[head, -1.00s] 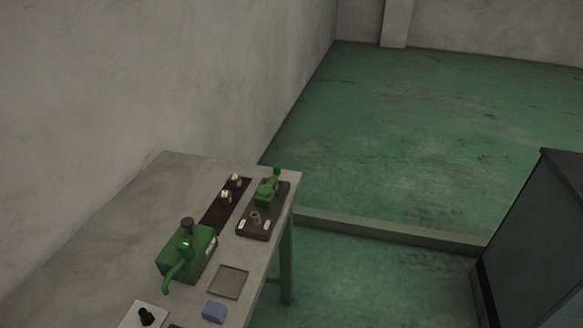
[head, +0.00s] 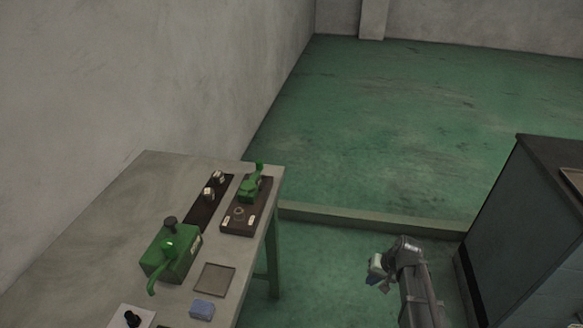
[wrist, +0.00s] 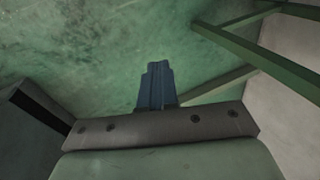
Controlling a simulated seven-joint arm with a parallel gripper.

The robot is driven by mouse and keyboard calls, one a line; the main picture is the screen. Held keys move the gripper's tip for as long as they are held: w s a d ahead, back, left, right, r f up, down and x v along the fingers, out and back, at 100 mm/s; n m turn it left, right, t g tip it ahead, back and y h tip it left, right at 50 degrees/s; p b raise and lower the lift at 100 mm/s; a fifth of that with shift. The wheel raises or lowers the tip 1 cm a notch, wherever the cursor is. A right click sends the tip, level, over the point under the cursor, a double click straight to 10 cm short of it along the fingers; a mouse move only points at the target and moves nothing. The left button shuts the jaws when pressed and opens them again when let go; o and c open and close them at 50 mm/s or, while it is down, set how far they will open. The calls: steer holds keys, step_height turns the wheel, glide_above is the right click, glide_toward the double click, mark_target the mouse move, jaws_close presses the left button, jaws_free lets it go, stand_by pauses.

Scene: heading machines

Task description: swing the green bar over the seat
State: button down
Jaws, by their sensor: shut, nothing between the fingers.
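The green bar (head: 258,171) sticks up from a green mount (head: 250,187) at the far end of a dark base board (head: 253,223) on the bench. A small round ring (head: 239,213), which looks like the seat, is on the same board, nearer the camera. The bar stands over the mount, apart from the ring. My gripper (head: 376,276) is out over the floor, right of the bench and well away from the board. In the wrist view its blue fingers (wrist: 157,88) are together and empty, with floor and bench frame beyond.
The bench (head: 110,215) also holds a green box with a curved handle (head: 172,255), a dark strip with two pale knobs (head: 209,200), a flat square plate (head: 214,279) and a blue block (head: 202,309). A dark cabinet (head: 515,230) stands right. Open floor lies between.

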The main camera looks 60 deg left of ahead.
steer(key=s+a+r+n+g+y, duration=0.2)
steer(key=a+r+n+g+y, duration=0.45)
steer(key=a+r, duration=0.85)
steer(key=s+a+r+n+g+y, duration=0.1)
steer(key=a+r+n+g, duration=0.2)
steer(key=a+r+n, duration=0.9)
glide_toward(254, 174)
steer(key=shift+n, duration=0.45)
steer(key=a, duration=0.3)
steer(key=s+a+r, duration=0.1)
steer(key=a, duration=0.1)
steer(key=shift+a, duration=0.25)
